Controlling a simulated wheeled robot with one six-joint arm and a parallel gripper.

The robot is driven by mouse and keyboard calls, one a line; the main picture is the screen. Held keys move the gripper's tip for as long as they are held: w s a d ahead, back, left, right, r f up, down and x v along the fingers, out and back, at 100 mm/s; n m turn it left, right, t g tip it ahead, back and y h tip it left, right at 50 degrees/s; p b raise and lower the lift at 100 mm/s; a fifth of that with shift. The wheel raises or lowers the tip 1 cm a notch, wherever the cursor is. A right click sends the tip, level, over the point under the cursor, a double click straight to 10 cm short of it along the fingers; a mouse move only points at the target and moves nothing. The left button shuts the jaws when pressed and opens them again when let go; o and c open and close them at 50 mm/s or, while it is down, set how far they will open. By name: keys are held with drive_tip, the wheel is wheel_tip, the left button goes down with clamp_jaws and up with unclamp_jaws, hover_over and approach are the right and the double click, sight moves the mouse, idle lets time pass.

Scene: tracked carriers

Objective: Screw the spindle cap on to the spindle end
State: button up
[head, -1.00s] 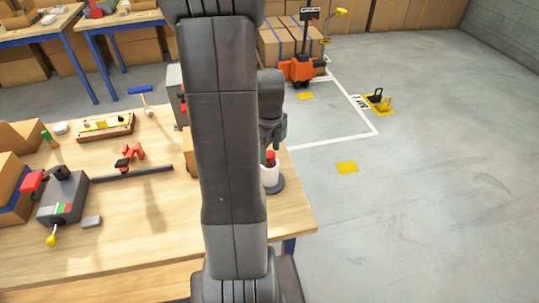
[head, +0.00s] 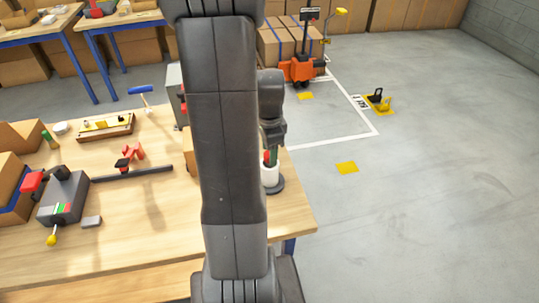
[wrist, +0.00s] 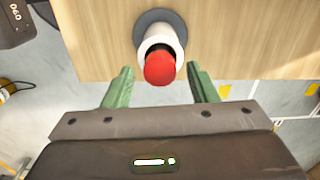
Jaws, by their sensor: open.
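A round-topped red cap (wrist: 160,68), which looks like the spindle cap, is at the upper end of a white upright cylinder (wrist: 170,33) on a dark round base (wrist: 149,17). Whether it is screwed on or only rests there I cannot tell. In the head view the red cap (head: 267,156) and white cylinder (head: 269,176) stand near the bench's right edge, partly behind my arm. My gripper (wrist: 159,74) is open, its green fingers on either side of the red cap with a gap at each side. It holds nothing. I cannot make out a separate spindle end.
The wooden bench (head: 140,225) carries a grey device with a red part (head: 62,195), a dark bar with a red clamp (head: 130,172), a wooden tray (head: 105,127) and a blue-headed hammer (head: 140,90). Open floor (head: 430,200) lies to the right.

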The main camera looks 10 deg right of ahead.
drive_tip(key=n, duration=1)
idle(0.5)
drive_tip(key=c, duration=0.9)
drive_tip(key=shift+o, duration=0.2)
drive_tip(key=m, duration=0.5)
drive_tip(key=shift+m, duration=0.3)
drive_tip(key=m, duration=0.3)
drive_tip(key=shift+m, duration=0.4)
